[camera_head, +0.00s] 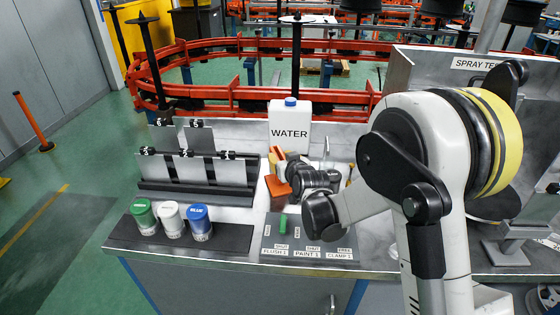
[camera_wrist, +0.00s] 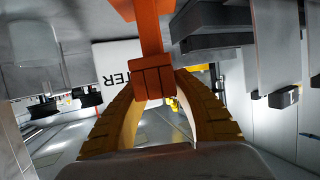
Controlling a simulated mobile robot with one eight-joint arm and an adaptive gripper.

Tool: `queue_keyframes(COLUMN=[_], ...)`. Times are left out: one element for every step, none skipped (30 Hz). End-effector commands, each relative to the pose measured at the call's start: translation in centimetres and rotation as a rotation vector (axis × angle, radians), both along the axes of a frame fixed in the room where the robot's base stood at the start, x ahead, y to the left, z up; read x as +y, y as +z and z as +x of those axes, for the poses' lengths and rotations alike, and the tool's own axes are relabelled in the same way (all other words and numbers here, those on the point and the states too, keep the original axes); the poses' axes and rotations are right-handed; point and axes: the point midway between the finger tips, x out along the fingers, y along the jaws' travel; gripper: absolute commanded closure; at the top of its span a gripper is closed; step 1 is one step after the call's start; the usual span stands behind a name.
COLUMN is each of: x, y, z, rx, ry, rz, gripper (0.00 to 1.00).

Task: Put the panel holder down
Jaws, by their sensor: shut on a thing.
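My gripper (camera_wrist: 153,85) has two yellow ridged fingers shut on an orange piece (camera_wrist: 152,35), apparently the panel holder. Its blocky end sits between the fingertips and its bar runs up out of the wrist view. In the head view my gripper (camera_head: 281,168) is above the bench, in front of the WATER canister, with an orange part of the piece (camera_head: 278,187) showing beside it. My wrist hides part of the piece. I cannot tell whether the piece touches the bench.
A dark rack with grey panels (camera_head: 195,171) stands left of my gripper. The WATER canister (camera_head: 290,125) is behind it. Green, white and blue cans (camera_head: 199,223) stand front left. A labelled switch plate (camera_head: 306,250) lies in front, and a SPRAY TEST booth (camera_head: 425,70) stands right.

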Motion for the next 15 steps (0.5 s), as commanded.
queue_keyframes(x=[-0.01, -0.01, -0.01, -0.01, -0.01, -0.01, -0.01, -0.01, 0.0, 0.0, 0.0, 0.0, 0.0, 0.0, 0.0], y=[0.12, 0.16, 0.17, 0.17, 0.15, 0.04, -0.08, -0.21, -0.22, -0.17, -0.15, -0.14, -0.13, -0.13, -0.13], z=[-0.02, -0.02, -0.02, -0.02, -0.02, -0.03, -0.02, -0.02, -0.03, -0.03, -0.03, -0.03, -0.04, -0.04, -0.04], rx=[0.0, 0.0, 0.0, 0.0, 0.0, 0.0, 0.0, 0.0, 0.001, 0.001, 0.001, 0.001, 0.001, 0.001, 0.001], ry=[0.0, 0.0, 0.0, 0.0, 0.0, 0.0, 0.0, 0.0, 0.0, 0.0, 0.0, 0.0, 0.0, 0.0, 0.0], rz=[0.0, 0.0, 0.0, 0.0, 0.0, 0.0, 0.0, 0.0, 0.0, 0.0, 0.0, 0.0, 0.0, 0.0, 0.0], gripper=[1.0, 1.0, 1.0, 1.0, 1.0, 1.0, 1.0, 1.0, 0.64, 0.55, 0.52, 0.52, 0.52, 0.52, 0.52])
